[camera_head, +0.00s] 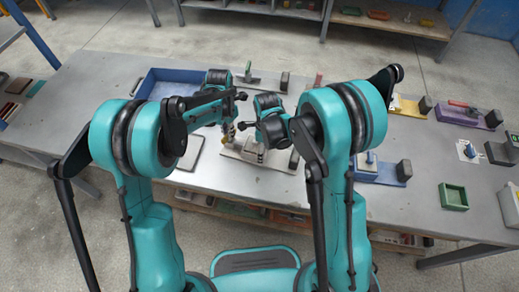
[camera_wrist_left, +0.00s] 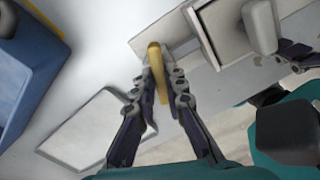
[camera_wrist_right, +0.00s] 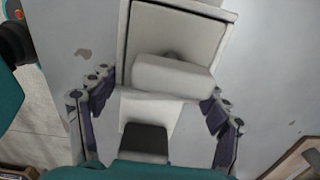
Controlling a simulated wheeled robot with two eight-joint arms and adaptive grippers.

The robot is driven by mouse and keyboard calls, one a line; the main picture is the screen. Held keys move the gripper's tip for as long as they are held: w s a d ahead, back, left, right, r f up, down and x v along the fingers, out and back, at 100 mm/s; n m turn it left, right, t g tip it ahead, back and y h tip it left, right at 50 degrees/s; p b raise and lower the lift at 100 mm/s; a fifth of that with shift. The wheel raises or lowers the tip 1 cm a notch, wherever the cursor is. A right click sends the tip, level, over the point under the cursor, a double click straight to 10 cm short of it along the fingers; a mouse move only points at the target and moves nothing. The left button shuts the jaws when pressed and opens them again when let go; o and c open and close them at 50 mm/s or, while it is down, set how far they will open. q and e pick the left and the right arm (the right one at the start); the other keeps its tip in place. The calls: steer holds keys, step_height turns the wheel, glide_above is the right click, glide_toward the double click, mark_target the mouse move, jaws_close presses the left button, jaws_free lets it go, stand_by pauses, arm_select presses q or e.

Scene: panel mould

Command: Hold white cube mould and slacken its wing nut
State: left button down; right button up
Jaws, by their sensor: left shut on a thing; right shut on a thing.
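The white cube mould (camera_head: 233,152) is on the grey bench between my two arms, mostly hidden by them in the head view. It shows in the left wrist view (camera_wrist_left: 220,25) and, from above, in the right wrist view (camera_wrist_right: 172,76). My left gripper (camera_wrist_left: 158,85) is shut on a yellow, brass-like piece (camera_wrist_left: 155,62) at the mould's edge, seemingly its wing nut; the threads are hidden. My right gripper (camera_wrist_right: 158,105) has its fingers on both sides of the mould's pale block and is shut on the mould. A dark block stands between those fingers, nearer the wrist.
A blue tray (camera_head: 151,80) stands at the back left, and a flat grey plate (camera_head: 189,153) lies left of the mould. Yellow (camera_head: 407,106), purple (camera_head: 466,118) and blue (camera_head: 385,173) moulds and a green box (camera_head: 453,196) stand on the right.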

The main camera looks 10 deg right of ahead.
arm_select(q)
steer(key=shift+n, duration=0.6)
steer(key=c, duration=1.6)
jaws_free()
steer(key=shift+o, duration=0.2)
step_height(320, 180, up, 12)
